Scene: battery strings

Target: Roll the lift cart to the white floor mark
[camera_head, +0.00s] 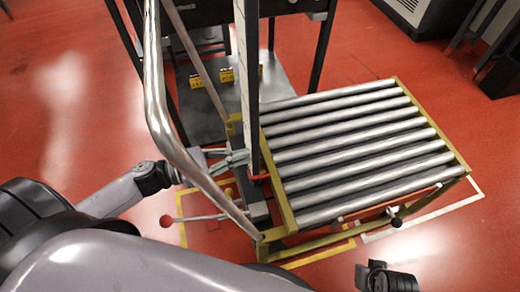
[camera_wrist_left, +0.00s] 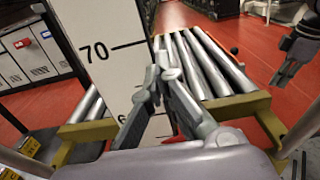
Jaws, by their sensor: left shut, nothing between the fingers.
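The lift cart (camera_head: 292,212) has a yellow frame, a deck of silver rollers and an upright mast (camera_head: 247,70) with a scale. A bent chrome handle bar (camera_head: 165,125) runs along its near left side. A white floor mark (camera_head: 425,222) shows as a line with a corner beyond the cart's right front; the cart hides part of it. My left gripper (camera_head: 243,158) is shut and empty beside the mast's foot, behind the handle bar. In the left wrist view its fingertips (camera_wrist_left: 162,75) are together before the scale (camera_wrist_left: 105,50). My right gripper (camera_head: 386,278) is partly in view at the bottom right.
Yellow floor lines (camera_head: 322,256) lie by the cart. A dark rack with a grey lower shelf (camera_head: 205,110) holding yellow items stands behind. Red floor is open at left and right.

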